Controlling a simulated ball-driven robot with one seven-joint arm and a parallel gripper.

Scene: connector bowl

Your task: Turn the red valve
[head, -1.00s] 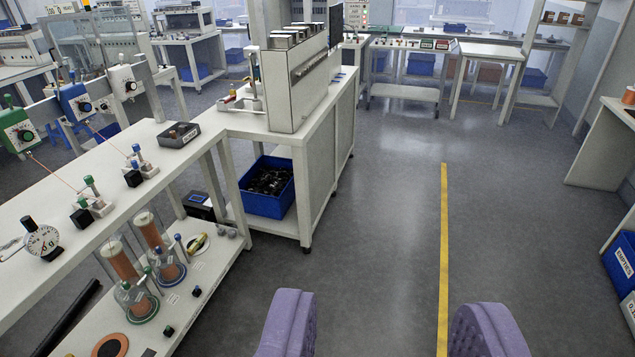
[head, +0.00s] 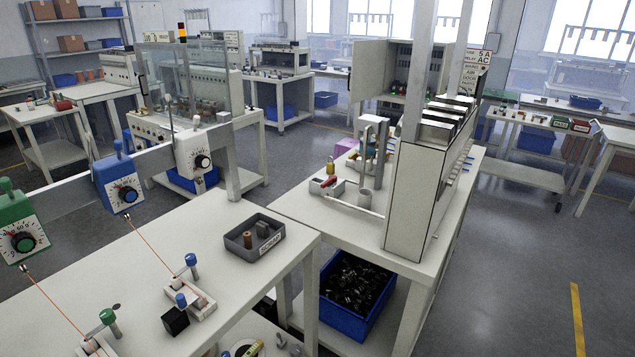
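I cannot make out a clear red valve. A small red part (head: 330,182) lies on a low white holder on the middle bench, left of the tall cream cabinet; it is too small to tell whether it is a valve. Another small red object (head: 62,103) is on a bench at the far left. My gripper is out of view, so its distance to these things and its opening do not show.
The near bench (head: 225,205) carries a grey tray (head: 254,232) and cord stands. Dial boxes, green (head: 22,232), blue (head: 121,185) and white (head: 194,152), hang on a rail above. A blue bin (head: 352,297) sits under the middle bench. Open floor (head: 500,260) lies right.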

